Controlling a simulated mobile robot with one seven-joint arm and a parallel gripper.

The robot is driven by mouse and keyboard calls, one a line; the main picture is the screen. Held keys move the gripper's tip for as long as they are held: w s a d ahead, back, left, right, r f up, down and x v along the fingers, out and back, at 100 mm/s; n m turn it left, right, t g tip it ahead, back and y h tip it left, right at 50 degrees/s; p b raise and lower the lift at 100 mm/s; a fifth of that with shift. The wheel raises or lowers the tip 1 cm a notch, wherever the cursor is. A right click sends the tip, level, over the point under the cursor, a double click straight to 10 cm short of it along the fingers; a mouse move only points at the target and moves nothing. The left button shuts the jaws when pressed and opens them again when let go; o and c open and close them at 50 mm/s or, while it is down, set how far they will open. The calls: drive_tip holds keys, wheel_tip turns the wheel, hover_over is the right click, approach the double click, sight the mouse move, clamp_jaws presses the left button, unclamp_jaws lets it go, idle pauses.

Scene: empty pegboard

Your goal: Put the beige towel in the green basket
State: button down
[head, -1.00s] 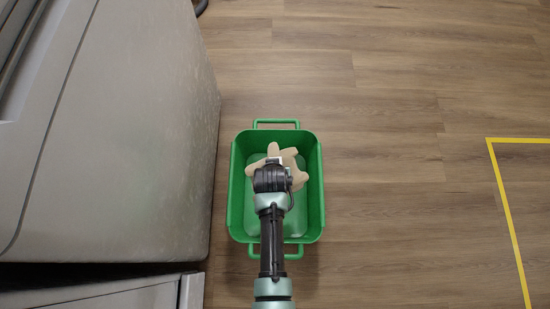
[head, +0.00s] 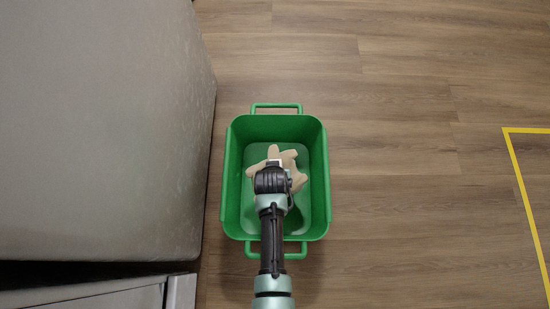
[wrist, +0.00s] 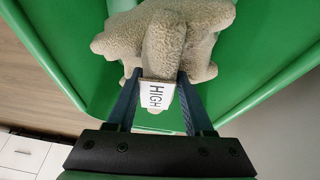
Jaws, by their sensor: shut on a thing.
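The beige towel (head: 290,158) is a crumpled, fuzzy bundle, seen from above within the outline of the green basket (head: 236,180). In the wrist view the towel (wrist: 190,28) bulges out around the fingertips, with the green basket wall (wrist: 275,50) behind it. My gripper (wrist: 158,88) is shut on the towel, with a white tag reading HIGH between the fingers. In the head view my gripper (head: 274,166) is seen from above and covers part of the towel. I cannot tell whether the towel touches the basket floor.
A large grey appliance-like body (head: 100,130) stands close to the basket's left. A yellow floor line (head: 527,190) lies at the far right. The wooden floor (head: 400,200) right of the basket is clear. White drawers (wrist: 25,150) show in the wrist view.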

drive_tip(key=shift+f, duration=0.5)
drive_tip(key=shift+c, duration=1)
unclamp_jaws()
drive_tip(key=p+v, duration=0.8)
drive_tip(key=v, duration=0.5)
drive_tip(key=shift+p, duration=0.35)
drive_tip(key=shift+w, duration=0.1)
